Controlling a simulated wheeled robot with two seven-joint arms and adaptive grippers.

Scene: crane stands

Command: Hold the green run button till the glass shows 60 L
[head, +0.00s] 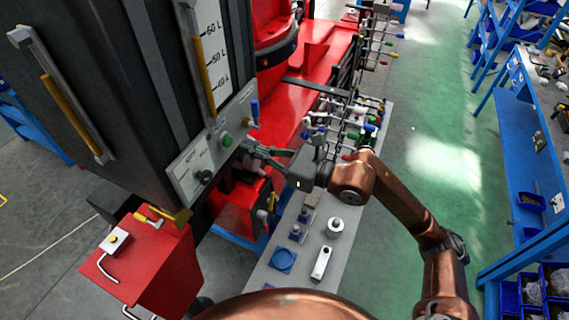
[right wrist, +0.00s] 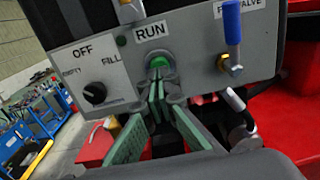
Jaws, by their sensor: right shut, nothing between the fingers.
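The green run button (head: 227,140) is on the grey control panel of the dark tank. In the right wrist view the button (right wrist: 158,62) sits under the RUN label. My right gripper (head: 247,149) is shut and empty, and its fingertips (right wrist: 160,84) are right at the button's lower side. I cannot tell whether they press it. The sight glass (head: 203,75) stands beside the 40, 50 and 60 L marks. Amber liquid fills its lower part, with the top seemingly between the 50 and 60 L marks; the exact level is unclear. My left gripper is not in view.
A black OFF/EMPTY/FILL knob (right wrist: 95,93) is left of the button, and a blue-handled valve (right wrist: 232,25) is right of it. A second amber tube (head: 72,108) is on the tank's left. A grey bench (head: 262,275) with small parts lies below my right arm.

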